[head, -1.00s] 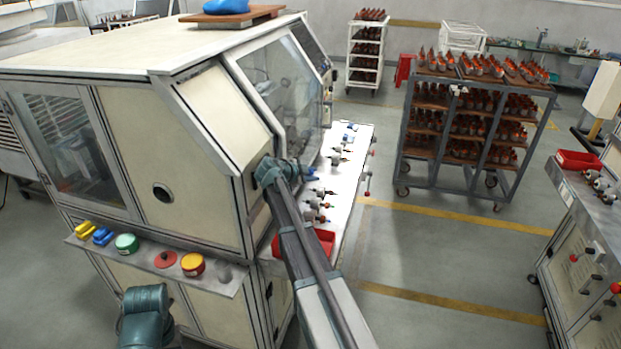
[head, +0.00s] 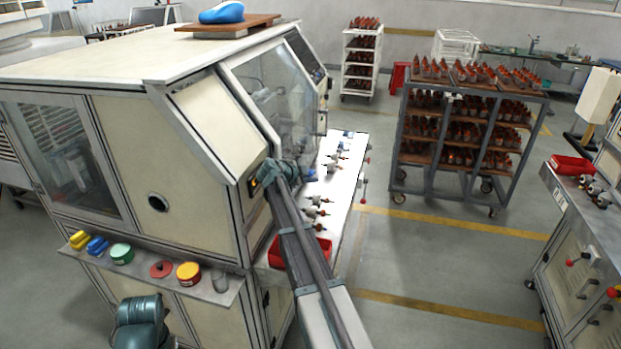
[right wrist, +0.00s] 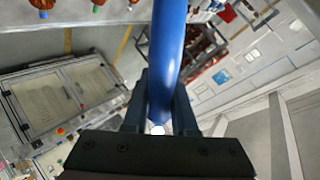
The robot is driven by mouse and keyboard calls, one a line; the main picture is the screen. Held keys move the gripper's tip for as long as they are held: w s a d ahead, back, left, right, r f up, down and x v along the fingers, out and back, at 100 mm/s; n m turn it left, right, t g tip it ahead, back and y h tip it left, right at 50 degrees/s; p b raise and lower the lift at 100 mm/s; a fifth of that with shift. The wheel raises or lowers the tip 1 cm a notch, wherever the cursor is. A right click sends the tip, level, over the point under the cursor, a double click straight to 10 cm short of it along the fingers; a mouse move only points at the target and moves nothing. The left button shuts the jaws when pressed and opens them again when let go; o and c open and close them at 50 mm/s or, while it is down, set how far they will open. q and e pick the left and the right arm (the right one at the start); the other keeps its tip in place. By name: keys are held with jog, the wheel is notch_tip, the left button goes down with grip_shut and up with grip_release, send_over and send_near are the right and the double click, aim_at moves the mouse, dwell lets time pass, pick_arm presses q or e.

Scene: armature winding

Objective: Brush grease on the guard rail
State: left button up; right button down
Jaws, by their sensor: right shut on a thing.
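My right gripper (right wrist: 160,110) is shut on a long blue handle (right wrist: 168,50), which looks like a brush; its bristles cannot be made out. In the head view the right gripper (head: 302,173) is at the front corner of the cream winding machine (head: 110,130), beside its sloped clear guard window (head: 268,88). A bit of blue (head: 311,175) shows at its tip. Contact with the machine cannot be told. I cannot make out which edge is the guard rail. On the machine's side shelf (head: 218,293) are a yellow-topped red tin (head: 188,273) and a green tin (head: 122,253). My left gripper is out of view.
A white bench (head: 343,190) with several armatures and a red bin (head: 322,249) adjoins the machine. A loaded grey rack (head: 400,155) stands behind right. Another workstation (head: 585,260) is at the right edge. The floor between is clear.

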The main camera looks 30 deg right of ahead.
jog(key=shift+s+a, duration=0.1)
jog(key=shift+s+a, duration=1)
jog(key=shift+a, duration=0.2)
jog(key=s+a, duration=0.4)
jog(key=a, duration=0.1)
jog(key=shift+s, duration=0.15)
